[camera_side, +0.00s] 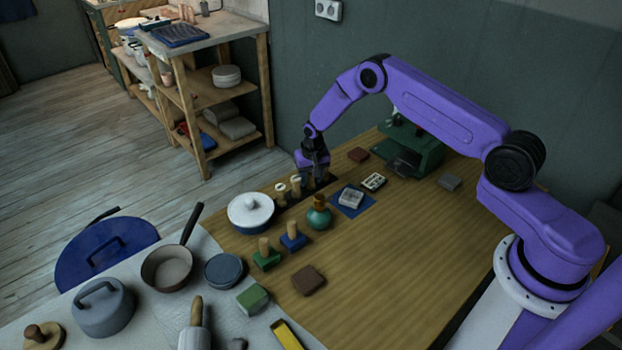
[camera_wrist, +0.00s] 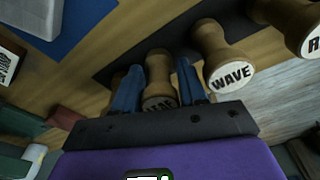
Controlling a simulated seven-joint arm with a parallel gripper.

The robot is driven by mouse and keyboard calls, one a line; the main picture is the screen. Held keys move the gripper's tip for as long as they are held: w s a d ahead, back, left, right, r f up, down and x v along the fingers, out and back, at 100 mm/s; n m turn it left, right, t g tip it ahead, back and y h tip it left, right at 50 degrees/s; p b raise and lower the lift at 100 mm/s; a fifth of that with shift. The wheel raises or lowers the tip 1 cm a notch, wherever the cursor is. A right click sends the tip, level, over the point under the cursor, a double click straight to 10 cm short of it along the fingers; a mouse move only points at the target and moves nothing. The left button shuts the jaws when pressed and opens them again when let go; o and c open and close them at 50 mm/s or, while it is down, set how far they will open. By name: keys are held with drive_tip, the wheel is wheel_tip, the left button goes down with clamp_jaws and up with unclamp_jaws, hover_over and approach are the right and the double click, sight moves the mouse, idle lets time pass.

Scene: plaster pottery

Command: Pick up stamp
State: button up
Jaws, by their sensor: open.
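My gripper (camera_side: 316,172) is open, pointing down over a row of wooden-handled stamps at the far left edge of the table. In the wrist view its two blue fingers (camera_wrist: 157,82) stand on either side of one wooden stamp (camera_wrist: 158,68), with visible gaps. That stamp's round end label is partly hidden by the gripper body and cannot be read for certain. Another stamp (camera_wrist: 300,20), marked with an R, is at the right edge. In the side view, two stamps (camera_side: 281,189) show left of my gripper.
A blue mat (camera_side: 357,208) holds a pale block. Green (camera_side: 266,258) and blue (camera_side: 293,240) based stamps stand in front. The table's right half is mostly clear.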

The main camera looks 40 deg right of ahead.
drive_tip(key=c, duration=0.7)
drive_tip(key=shift+r, duration=0.15)
drive_tip(key=shift+r, duration=0.6)
drive_tip(key=s+r, duration=1.1)
drive_tip(key=s, duration=0.3)
drive_tip(key=shift+a+r, duration=0.2)
drive_tip(key=shift+r, duration=0.05)
